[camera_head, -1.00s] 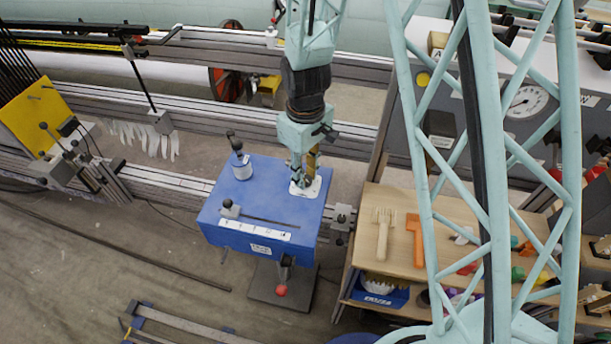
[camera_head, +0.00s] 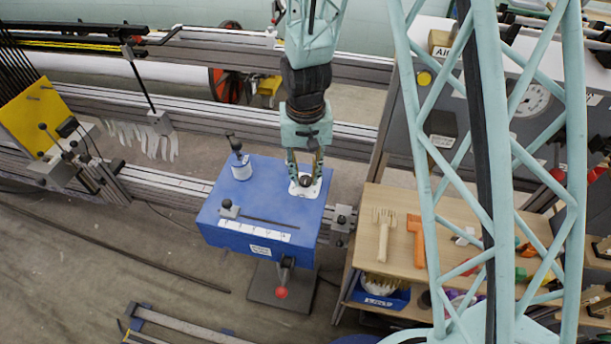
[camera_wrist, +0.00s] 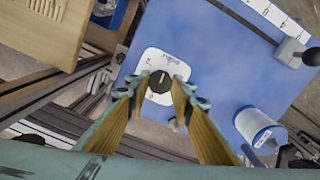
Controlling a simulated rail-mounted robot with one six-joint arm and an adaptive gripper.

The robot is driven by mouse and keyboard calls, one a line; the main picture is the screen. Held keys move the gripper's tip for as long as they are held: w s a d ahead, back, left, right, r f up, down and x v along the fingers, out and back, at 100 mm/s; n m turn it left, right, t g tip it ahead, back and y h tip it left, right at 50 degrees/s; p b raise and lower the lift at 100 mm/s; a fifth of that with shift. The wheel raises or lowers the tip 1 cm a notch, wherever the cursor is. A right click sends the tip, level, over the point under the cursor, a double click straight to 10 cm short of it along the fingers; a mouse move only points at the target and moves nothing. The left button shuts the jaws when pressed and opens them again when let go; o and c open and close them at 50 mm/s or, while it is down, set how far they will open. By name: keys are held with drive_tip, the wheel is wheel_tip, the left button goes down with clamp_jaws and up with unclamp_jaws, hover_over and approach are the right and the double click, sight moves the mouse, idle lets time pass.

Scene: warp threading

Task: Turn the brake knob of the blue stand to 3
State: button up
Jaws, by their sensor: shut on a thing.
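The blue stand (camera_head: 225,200) is left of the middle in the head view, and its blue top (camera_wrist: 205,65) fills much of the wrist view. A white dial plate (camera_head: 311,190) lies on its right part; it also shows in the wrist view (camera_wrist: 150,60). The round black brake knob (camera_wrist: 160,82) sits on this plate with a light pointer mark. The plate's printed marks are too small to read surely. My gripper (camera_head: 304,180) points down over the plate, its fingers on either side of the knob, shut on it. The fingers also show in the wrist view (camera_wrist: 160,95).
A white cylinder with a black-tipped lever (camera_head: 241,170) stands on the stand's back left. A slider block (camera_head: 230,209) sits at a slot above a numbered white strip (camera_head: 255,231). A red ball (camera_head: 281,292) hangs in front. A wooden shelf with tools (camera_head: 400,250) is close on the right.

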sight(306, 179)
drive_tip(key=shift+m, duration=0.5)
drive_tip(key=o, duration=0.9)
drive_tip(key=shift+c, duration=0.2)
drive_tip(key=shift+r, duration=0.15)
wheel_tip(306, 179, up, 12)
idle(0.7)
drive_tip(key=shift+d, duration=0.1)
idle(0.5)
